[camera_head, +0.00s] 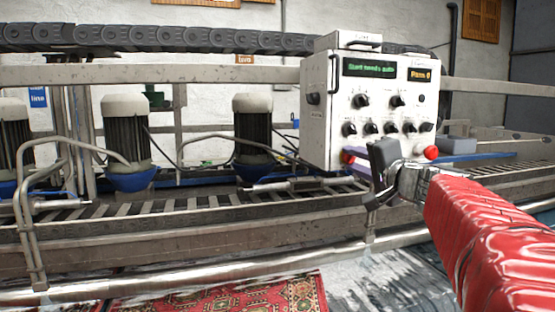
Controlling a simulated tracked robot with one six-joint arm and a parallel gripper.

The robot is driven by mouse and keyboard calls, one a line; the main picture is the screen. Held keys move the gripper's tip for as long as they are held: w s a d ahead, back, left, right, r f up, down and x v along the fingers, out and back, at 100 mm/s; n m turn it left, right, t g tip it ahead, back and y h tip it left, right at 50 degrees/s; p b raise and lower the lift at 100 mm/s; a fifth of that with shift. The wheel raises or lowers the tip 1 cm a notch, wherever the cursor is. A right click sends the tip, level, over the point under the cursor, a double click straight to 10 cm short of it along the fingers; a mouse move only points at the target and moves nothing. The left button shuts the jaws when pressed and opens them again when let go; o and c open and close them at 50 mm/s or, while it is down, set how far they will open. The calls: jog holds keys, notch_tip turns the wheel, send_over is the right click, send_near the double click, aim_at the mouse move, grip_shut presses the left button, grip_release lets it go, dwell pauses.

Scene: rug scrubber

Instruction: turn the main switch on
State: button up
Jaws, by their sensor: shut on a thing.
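The white control box (319,75) stands at centre right, with two lit displays and several black knobs (361,100) on its front. I cannot tell which control is the main switch. A red button (430,152) shows at the lower right of the panel. A red part (348,156) shows at the lower left, beside my gripper. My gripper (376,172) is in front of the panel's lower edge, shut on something. Its dark fingers hide part of the lower panel and what they hold.
A long metal conveyor frame (180,235) runs across the view below the box. Grey motors (126,130) with cables stand to the left. A cable chain (160,38) runs along the top. A red patterned rug (220,296) lies low in front.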

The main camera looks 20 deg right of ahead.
jog(key=shift+d+f+m, duration=0.1)
jog(key=shift+m, duration=0.6)
jog(key=o, duration=1)
jog(key=shift+o, duration=0.2)
